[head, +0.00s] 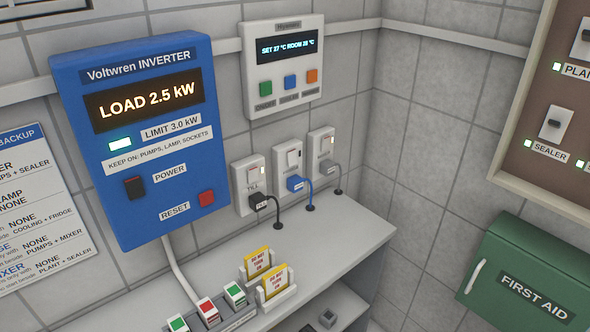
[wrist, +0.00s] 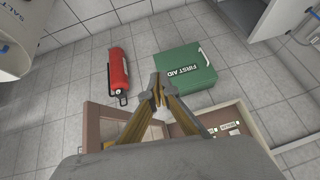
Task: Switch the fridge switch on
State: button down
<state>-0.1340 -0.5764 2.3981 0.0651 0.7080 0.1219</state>
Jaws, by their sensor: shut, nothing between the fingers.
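No switch that I can read as the fridge switch shows in either view. A brown switch panel (head: 537,91) with a cream frame is cut off at the head view's right edge. It carries a white switch labelled SEALER (head: 552,123) with a lit green lamp, and one labelled PLANT (head: 583,40), partly cut off. The panel also shows low in the wrist view (wrist: 184,129), partly hidden behind my gripper. My gripper (wrist: 158,91) is shut and empty in front of the wall in the wrist view. It is not in the head view.
A blue inverter (head: 140,212) reads LOAD 2.5 kW, LIMIT 3.0 kW. A thermostat (head: 288,93) and three sockets with plugs (head: 288,168) are on the wall. A green first aid box (head: 490,240) hangs below the panel. A red extinguisher (wrist: 119,70) stands apart from my gripper.

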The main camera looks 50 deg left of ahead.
aim_at(297, 162)
jog(key=w+a+r+m+t+y, duration=0.1)
jog(key=w+a+r+t+y, duration=0.2)
jog(key=w+a, duration=1.15)
jog(key=w+a+m+y, duration=0.1)
jog(key=w+a+y, duration=0.15)
jog(key=a, duration=0.75)
jog(key=w+a+m+y, duration=0.1)
jog(key=w+a, duration=0.2)
jog(key=a, duration=0.7)
jog(key=s+a+f+m+t+y, duration=0.1)
jog(key=a+f, duration=0.1)
jog(key=a, duration=0.7)
jog(key=s+a+f+m+y, duration=0.1)
jog(key=a+f, duration=0.1)
jog(key=a, duration=0.6)
jog(key=s+a+f+m, duration=0.1)
jog(key=s+a+f, duration=0.1)
jog(key=a, duration=0.3)
jog(key=s+a+f+m+y, duration=0.1)
jog(key=s+a+f, duration=0.1)
jog(key=a, duration=0.3)
jog(key=s+a+f+t+y, duration=0.1)
jog(key=s+a+f, duration=0.2)
jog(key=s+a, duration=0.1)
jog(key=shift+s+a+m, duration=0.35)
jog(key=shift+a+m, duration=0.05)
jog(key=shift+w+a+f, duration=0.1)
jog(key=shift+f, duration=0.05)
